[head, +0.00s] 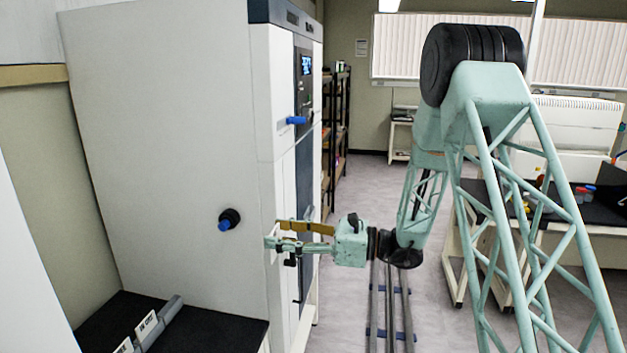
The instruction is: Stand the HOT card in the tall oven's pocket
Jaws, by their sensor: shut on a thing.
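The tall white cabinet (165,150), which I take for the tall oven, fills the left half of the head view. My gripper (279,242) is at the front edge of its side wall, about halfway up. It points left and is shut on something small. What it holds is too small and too covered by the fingers to name, so I cannot tell whether it is the HOT card. I cannot make out the pocket or whether the gripper touches the front.
A white card reading IN USE (147,325) stands in a grey holder on a black-topped bench (205,325), with another card cut off nearby. A blue-tipped knob (229,220) juts from the cabinet's side. A blue handle (297,120) is on its front.

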